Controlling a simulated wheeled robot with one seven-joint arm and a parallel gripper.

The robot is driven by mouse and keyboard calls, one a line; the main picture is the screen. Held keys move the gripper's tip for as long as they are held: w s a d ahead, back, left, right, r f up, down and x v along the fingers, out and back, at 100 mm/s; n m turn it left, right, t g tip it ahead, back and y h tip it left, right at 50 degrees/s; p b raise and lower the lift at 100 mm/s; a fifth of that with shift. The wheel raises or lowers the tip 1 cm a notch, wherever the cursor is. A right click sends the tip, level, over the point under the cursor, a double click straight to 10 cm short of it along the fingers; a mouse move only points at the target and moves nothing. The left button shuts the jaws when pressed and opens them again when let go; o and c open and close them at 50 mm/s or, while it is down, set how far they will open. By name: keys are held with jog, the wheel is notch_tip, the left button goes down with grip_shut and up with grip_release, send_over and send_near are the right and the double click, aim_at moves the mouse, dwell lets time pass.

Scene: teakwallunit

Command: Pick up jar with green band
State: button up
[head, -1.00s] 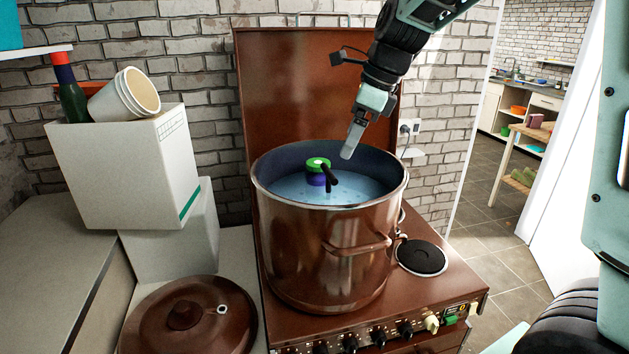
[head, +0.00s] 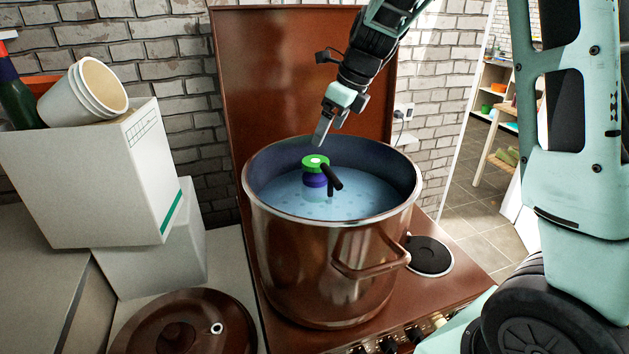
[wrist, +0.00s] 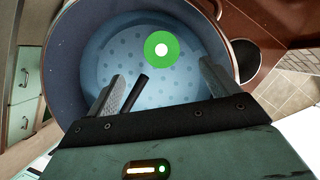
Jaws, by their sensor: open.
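The jar with green band (head: 315,180) is dark blue-purple with a bright green top that has a white centre. It stands upright inside the large copper-brown pot (head: 330,247), on or in its pale blue dotted bottom. A black handle-like rod (head: 333,179) shows right beside the jar. My gripper (head: 320,140) hangs above the pot, over the jar and apart from it. In the wrist view the green top (wrist: 161,49) lies ahead of the open fingers (wrist: 155,82), and the black rod (wrist: 136,92) shows between them. Nothing is held.
The pot's rim and walls surround the jar. The pot stands on a brown stove with a raised back panel (head: 300,80) behind it. White boxes (head: 90,180) with stacked cups (head: 85,90) stand at left, and a brown lid (head: 185,325) lies at front left.

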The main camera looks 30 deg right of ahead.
jog(key=p+x, duration=0.2)
jog(key=x, duration=0.8)
jog(key=shift+w+f, duration=0.15)
jog(key=shift+f, duration=0.25)
jog(key=c, duration=1.7)
jog(key=shift+r, duration=0.1)
jog(key=shift+c, duration=0.2)
notch_tip(320, 180, up, 18)
jog(key=b, duration=0.1)
jog(key=shift+r, duration=0.1)
notch_tip(320, 180, up, 12)
jog(key=p, duration=1.3)
send_over(315, 160)
